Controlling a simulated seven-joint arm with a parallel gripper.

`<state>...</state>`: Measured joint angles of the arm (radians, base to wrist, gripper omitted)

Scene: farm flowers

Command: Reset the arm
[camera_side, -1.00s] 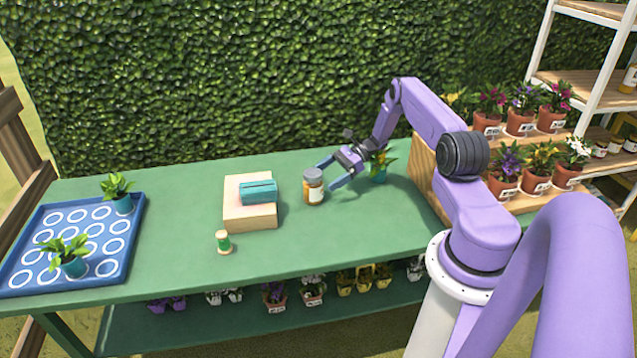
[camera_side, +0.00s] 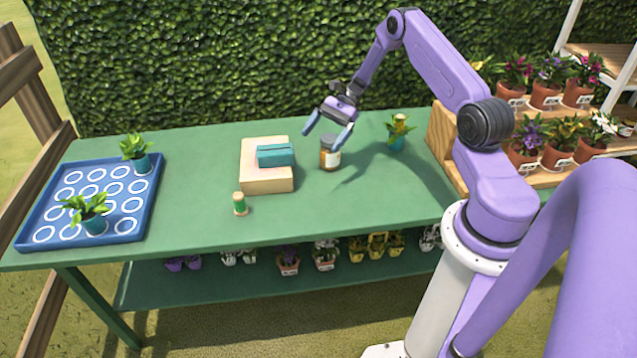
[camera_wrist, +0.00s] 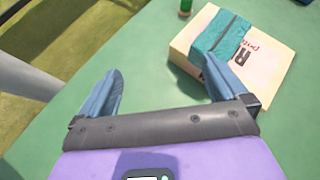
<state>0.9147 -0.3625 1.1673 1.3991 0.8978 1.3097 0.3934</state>
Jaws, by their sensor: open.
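My gripper (camera_side: 328,130) is open and empty, raised above the green table (camera_side: 200,205), near an amber jar (camera_side: 330,155) with a grey lid. In the wrist view the blue fingers of my gripper (camera_wrist: 162,95) are spread wide, with only bare green table between them. The jar stands upright and is partly behind a fingertip in the side view. A potted plant with a yellow flower (camera_side: 398,130) in a teal pot stands at the right of the table, apart from my gripper.
A pale box (camera_side: 265,180) with a teal item (camera_side: 275,155) on it sits mid-table, and a green spool (camera_side: 240,204) is in front of it. A blue tray (camera_side: 62,195) at left holds two potted plants. A wooden stand (camera_side: 440,145) with potted flowers is at right.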

